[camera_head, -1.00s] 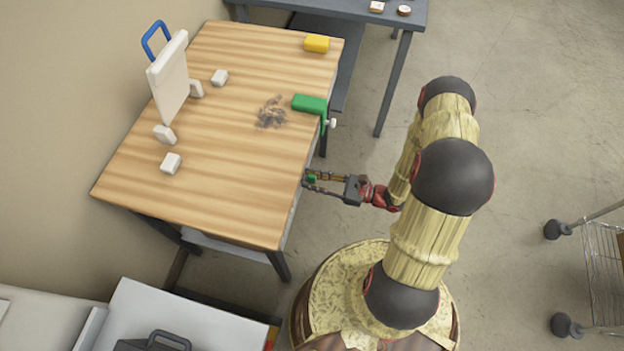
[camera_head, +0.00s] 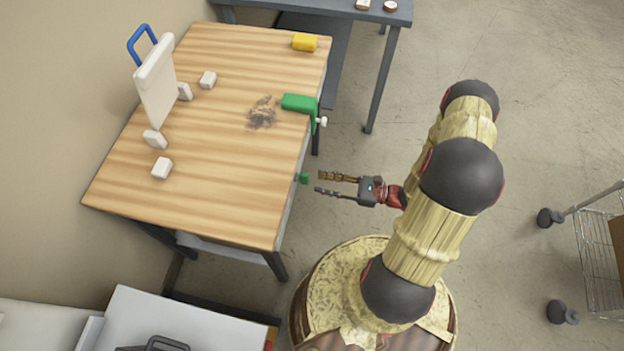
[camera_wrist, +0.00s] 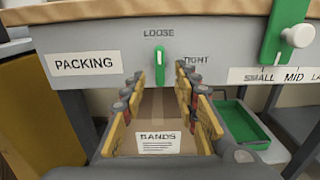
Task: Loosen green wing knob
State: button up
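The green wing knob (camera_wrist: 160,55) is on the grey front rail (camera_wrist: 100,65) under the tabletop. Its wing stands upright, pointing at the LOOSE label (camera_wrist: 158,33); the TIGHT label (camera_wrist: 196,61) is to its right. In the head view the knob (camera_head: 304,178) shows as a small green piece at the table's edge. My gripper (camera_head: 319,182) is open and empty, a short gap away from the knob. In the wrist view my gripper's fingers (camera_wrist: 159,80) stand apart, with the knob beyond and between their tips.
A green bracket (camera_wrist: 285,35) with a white knob (camera_wrist: 299,36) is to the right on the table edge, above a SMALL/MID scale. Below are a box labelled BANDS (camera_wrist: 158,143) and a green tray (camera_wrist: 250,125). Open floor (camera_head: 400,150) lies beside the table.

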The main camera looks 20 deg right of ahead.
jog(key=shift+v, duration=2.7)
